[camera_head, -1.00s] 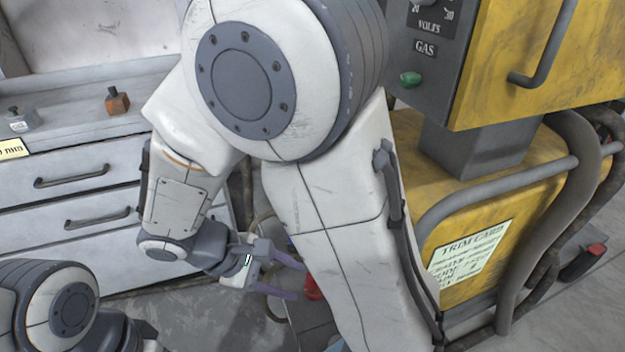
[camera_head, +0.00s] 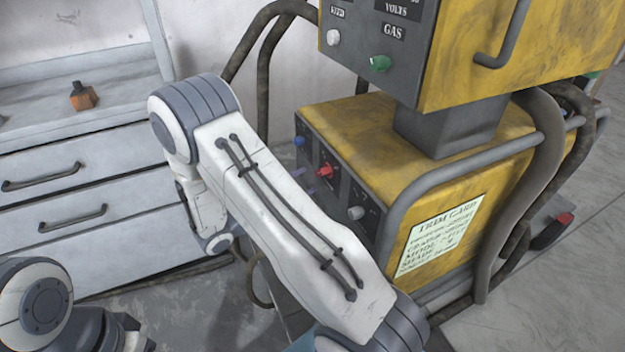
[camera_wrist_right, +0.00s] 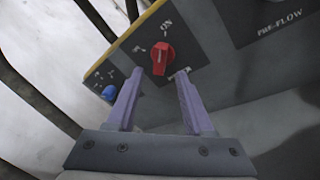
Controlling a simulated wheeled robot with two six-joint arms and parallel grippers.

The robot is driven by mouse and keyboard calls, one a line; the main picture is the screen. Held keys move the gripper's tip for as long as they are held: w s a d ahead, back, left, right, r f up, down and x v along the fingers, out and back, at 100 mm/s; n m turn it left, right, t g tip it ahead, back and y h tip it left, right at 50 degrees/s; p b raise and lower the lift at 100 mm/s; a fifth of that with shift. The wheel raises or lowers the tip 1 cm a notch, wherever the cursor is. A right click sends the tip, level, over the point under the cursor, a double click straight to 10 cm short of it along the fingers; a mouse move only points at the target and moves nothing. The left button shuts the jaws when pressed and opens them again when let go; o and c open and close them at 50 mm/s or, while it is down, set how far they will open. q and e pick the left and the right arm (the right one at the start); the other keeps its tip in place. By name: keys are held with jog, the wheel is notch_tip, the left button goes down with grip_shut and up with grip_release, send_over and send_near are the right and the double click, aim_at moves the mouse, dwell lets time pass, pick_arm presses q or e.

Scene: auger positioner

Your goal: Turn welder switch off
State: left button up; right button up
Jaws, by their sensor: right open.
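The welder switch is a red rotary knob (camera_head: 325,171) on the dark front panel of the yellow welder (camera_head: 393,128). In the right wrist view the red knob (camera_wrist_right: 160,58) sits just beyond my fingertips, its grip bar standing nearly upright. An ON label shows above it, and another label at its lower right is too small to read. My right gripper (camera_head: 303,181) is open, its purple fingers on either side of the knob's line; the fingers also show in the wrist view (camera_wrist_right: 159,73). I cannot tell whether they touch it.
A blue knob (camera_head: 299,141) and a grey knob (camera_head: 356,212) flank the switch. A green knob (camera_head: 380,63) is on the upper box. Dark hoses (camera_head: 263,75) arch behind my right arm. A drawer cabinet (camera_head: 85,190) stands at left.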

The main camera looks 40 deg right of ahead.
aim_at(319, 173)
jog(key=shift+d+b, duration=0.3)
jog(key=shift+d, duration=1.75)
grip_shut()
jog(key=shift+a, duration=0.1)
